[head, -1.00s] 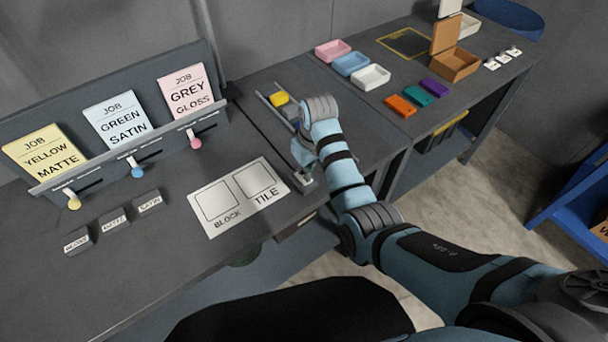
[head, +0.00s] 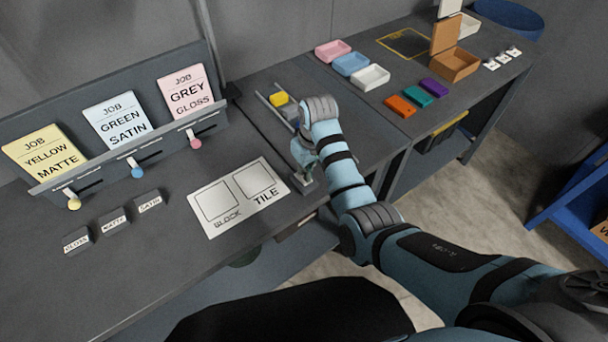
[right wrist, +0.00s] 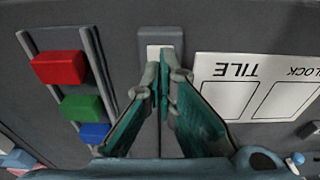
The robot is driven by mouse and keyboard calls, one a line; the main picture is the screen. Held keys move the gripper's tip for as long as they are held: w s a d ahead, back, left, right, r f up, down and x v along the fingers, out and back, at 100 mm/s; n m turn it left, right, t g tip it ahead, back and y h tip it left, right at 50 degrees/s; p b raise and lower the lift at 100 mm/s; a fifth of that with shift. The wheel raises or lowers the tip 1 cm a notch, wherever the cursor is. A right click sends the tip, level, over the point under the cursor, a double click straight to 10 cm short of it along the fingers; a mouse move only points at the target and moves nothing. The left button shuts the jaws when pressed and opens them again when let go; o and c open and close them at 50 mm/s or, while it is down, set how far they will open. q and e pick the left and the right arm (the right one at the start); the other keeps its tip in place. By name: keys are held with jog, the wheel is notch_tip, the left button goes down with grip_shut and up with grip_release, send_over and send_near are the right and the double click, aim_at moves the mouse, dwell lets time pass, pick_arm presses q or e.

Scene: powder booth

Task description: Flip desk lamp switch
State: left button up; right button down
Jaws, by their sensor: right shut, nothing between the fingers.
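A small grey box with a pale top, which looks like the switch, lies on the desk in the right wrist view (right wrist: 160,42). In the head view its grey side (head: 304,188) shows just below my right gripper (head: 303,172). In the right wrist view the right gripper (right wrist: 163,66) is shut and empty, pointing down. Its fingertips overlap the near part of the box's pale top; I cannot tell whether they touch it. No lamp is clearly recognisable. My left gripper is not in view.
A white BLOCK/TILE card (head: 232,222) lies left of the box. A rail rack with coloured blocks, including a red one (right wrist: 59,68), stands beside it. Job cards (head: 115,115) with slider knobs line the back left. Coloured trays (head: 371,77) stand further right.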

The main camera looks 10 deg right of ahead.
jog(key=shift+f+b, duration=0.45)
jog(key=shift+f, duration=0.6)
dwell(0.4)
notch_tip(320, 180, up, 3)
jog(key=shift+f+p, duration=0.1)
jog(key=shift+p, duration=1.1)
jog(key=shift+r, duration=2.15)
